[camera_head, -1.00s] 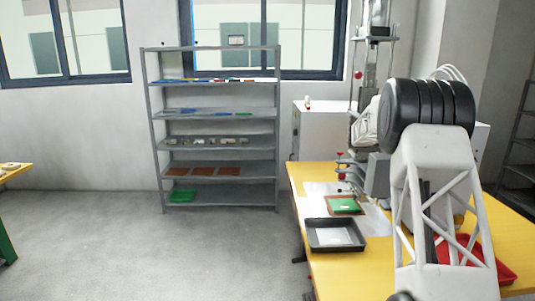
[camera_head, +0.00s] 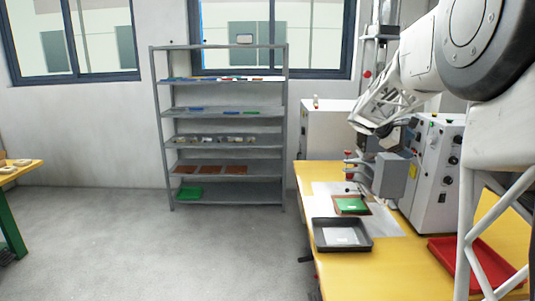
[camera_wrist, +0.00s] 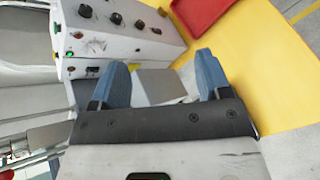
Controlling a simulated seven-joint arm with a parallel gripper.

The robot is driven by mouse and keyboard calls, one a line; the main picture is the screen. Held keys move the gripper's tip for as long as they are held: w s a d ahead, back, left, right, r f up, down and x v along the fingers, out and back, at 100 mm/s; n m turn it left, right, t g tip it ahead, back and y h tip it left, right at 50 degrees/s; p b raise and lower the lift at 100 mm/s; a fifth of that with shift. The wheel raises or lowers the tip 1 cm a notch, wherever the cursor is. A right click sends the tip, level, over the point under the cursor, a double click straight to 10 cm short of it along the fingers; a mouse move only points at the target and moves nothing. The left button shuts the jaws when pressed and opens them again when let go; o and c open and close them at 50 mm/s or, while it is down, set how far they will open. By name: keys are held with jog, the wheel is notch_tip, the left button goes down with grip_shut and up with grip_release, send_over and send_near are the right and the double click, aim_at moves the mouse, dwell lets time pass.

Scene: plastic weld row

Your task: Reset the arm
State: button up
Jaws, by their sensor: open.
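My gripper (camera_wrist: 162,78) shows in the wrist view with its two blue fingers spread wide apart. Nothing is held between them; a grey surface and the yellow table show beyond the gap. In the head view my white arm reaches in from the right edge, raised above the yellow table, with its far end near the grey machine head. I cannot make out the fingers clearly in the head view.
The yellow table (camera_head: 340,272) holds a black tray (camera_head: 318,246), a green piece on a brown plate (camera_head: 352,205), a red tray (camera_head: 445,262) and a white control box (camera_head: 437,185) with knobs. A grey shelf rack (camera_head: 160,120) stands behind. Open floor lies left of the table.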

jog(key=s+a+f+m+y, duration=0.1)
jog(key=s+a+y, duration=0.1)
jog(key=s+a, duration=0.45)
jog(key=s+a+f+m+t+y, duration=0.1)
jog(key=s+a+m+y, duration=0.15)
jog(key=s, duration=0.75)
jog(key=s+a+m+y, duration=0.1)
jog(key=s+a+y, duration=0.1)
jog(key=s+a, duration=0.5)
jog(key=s+a+f+m+y, duration=0.1)
jog(key=s+a+f, duration=0.2)
jog(key=s, duration=0.5)
jog(key=s+a+f+m+t+y, duration=0.1)
jog(key=s+a+f, duration=0.3)
jog(key=s, duration=0.5)
jog(key=s+a+f+m+y, duration=0.3)
jog(key=s, duration=0.6)
jog(key=shift+s+a+f, duration=0.25)
jog(key=shift+a+f, duration=0.1)
jog(key=shift+c, duration=0.4)
